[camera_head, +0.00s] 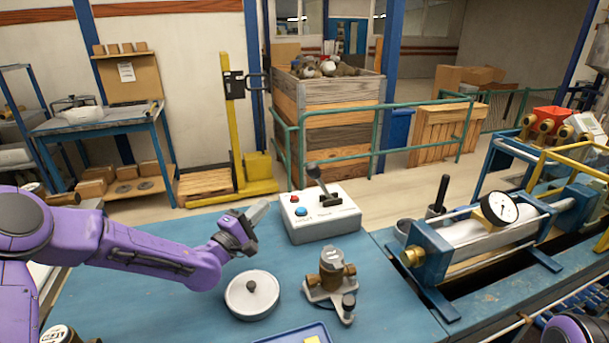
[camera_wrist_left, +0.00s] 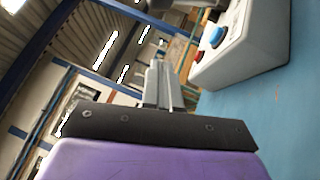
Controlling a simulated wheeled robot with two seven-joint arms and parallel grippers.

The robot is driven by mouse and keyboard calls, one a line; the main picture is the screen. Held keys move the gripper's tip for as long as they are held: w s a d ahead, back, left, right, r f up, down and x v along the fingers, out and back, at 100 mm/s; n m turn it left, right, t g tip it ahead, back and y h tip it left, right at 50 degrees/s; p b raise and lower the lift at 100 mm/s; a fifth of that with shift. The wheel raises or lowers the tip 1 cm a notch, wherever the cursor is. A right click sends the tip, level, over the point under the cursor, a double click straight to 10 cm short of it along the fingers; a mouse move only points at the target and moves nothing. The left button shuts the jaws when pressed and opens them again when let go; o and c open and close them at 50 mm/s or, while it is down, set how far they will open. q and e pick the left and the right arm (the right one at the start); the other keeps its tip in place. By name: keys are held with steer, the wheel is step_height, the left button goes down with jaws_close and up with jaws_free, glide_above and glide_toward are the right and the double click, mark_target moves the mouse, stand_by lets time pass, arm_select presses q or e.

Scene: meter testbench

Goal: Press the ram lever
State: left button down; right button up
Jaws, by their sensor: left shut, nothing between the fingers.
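A white control box (camera_head: 320,215) stands on the blue bench. It carries a lever (camera_head: 322,183) with a dark knob, a red button (camera_head: 295,198) and a blue button (camera_head: 301,211). A black upright handle (camera_head: 440,192) stands on the clamp rig at the right; no label shows which one is the ram lever. My left gripper (camera_head: 260,212) is shut and empty, just left of the box and apart from it. In the left wrist view the shut fingers (camera_wrist_left: 162,82) point past the box (camera_wrist_left: 240,45); the lever is mostly out of that view. My right gripper is out of view.
A round white lidded dish (camera_head: 252,296) and a brass meter on a stand (camera_head: 330,280) sit in front of the box. A blue tray (camera_head: 300,335) lies at the near edge. The rig with a dial gauge (camera_head: 500,208) fills the right side.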

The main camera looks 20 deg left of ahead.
mark_target(321, 184)
arm_select(q)
steer(key=w+d+r+p, duration=0.1)
steer(key=w+d, duration=0.1)
steer(key=w, duration=0.1)
steer(key=w+d+r+p, duration=0.1)
steer(key=w+d+p, duration=0.1)
steer(key=w, duration=0.1)
steer(key=w+d+r+p, duration=0.1)
steer(key=w+d+r, duration=0.1)
steer(key=w, duration=0.1)
steer(key=shift+d+p, duration=0.25)
steer(key=shift+p, duration=0.15)
steer(key=shift+w+d, duration=0.15)
steer(key=shift+d, duration=0.05)
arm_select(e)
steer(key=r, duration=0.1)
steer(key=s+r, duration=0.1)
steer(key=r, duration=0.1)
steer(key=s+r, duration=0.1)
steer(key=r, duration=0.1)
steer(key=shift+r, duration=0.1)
arm_select(q)
steer(key=shift+r, duration=0.1)
